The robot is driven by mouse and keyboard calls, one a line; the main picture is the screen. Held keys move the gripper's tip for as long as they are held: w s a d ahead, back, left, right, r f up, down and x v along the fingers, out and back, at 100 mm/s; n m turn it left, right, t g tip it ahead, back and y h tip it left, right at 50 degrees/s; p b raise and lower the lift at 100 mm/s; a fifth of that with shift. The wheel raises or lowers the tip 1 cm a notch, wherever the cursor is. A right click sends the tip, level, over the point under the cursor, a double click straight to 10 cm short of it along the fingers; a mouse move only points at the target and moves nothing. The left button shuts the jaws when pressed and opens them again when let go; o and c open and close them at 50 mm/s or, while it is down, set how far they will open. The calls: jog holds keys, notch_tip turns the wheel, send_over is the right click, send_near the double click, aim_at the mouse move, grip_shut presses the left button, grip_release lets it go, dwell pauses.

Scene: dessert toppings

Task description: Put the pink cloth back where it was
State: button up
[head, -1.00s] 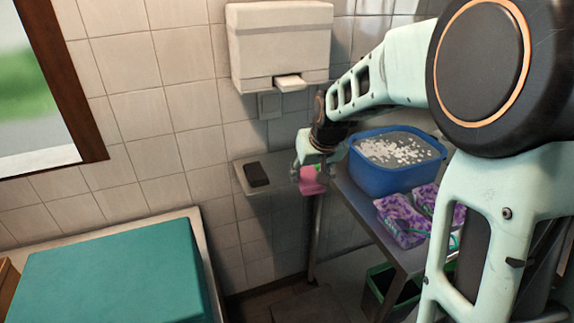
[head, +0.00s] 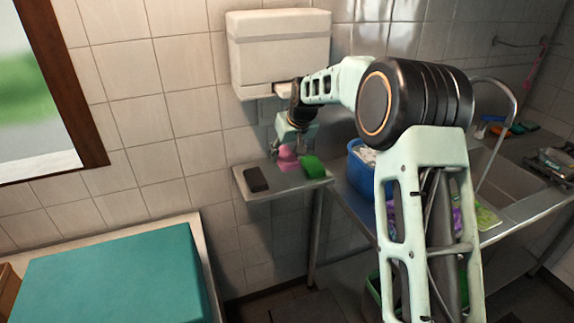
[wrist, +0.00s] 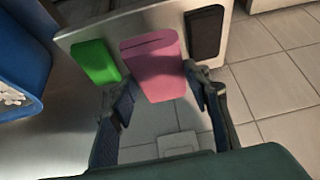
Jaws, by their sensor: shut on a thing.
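The pink cloth (head: 287,160) is at the small metal wall shelf (head: 262,193), between a dark block and a green block. My gripper (head: 289,150) is above it, pointing down, and shut on it. In the wrist view the pink cloth (wrist: 152,67) lies between the two fingers of my gripper (wrist: 158,85), with its near end reaching past the shelf edge. I cannot tell whether its whole underside touches the shelf.
The dark block (head: 256,179) is left of the cloth and the green block (head: 313,167) right of it. A white wall dispenser (head: 278,50) hangs close above my wrist. A blue tub (head: 360,175) stands on the metal counter to the right. The shelf's front left is bare.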

jog(key=w+f, duration=0.2)
jog(key=f, duration=0.1)
jog(key=w+f+p, duration=0.1)
jog(key=w+f, duration=0.2)
jog(key=shift+f, duration=0.1)
jog(key=shift+f+p, duration=0.3)
jog(key=shift+f, duration=1.2)
jog(key=o, duration=1.1)
jog(key=shift+o, duration=0.2)
jog(key=shift+s+d+r, duration=0.1)
jog(key=shift+r, duration=0.25)
jog(key=b+v, duration=0.1)
jog(key=v, duration=1)
jog(key=shift+s+r+b, duration=0.15)
jog(key=shift+r+b, duration=0.1)
jog(key=shift+b, duration=0.15)
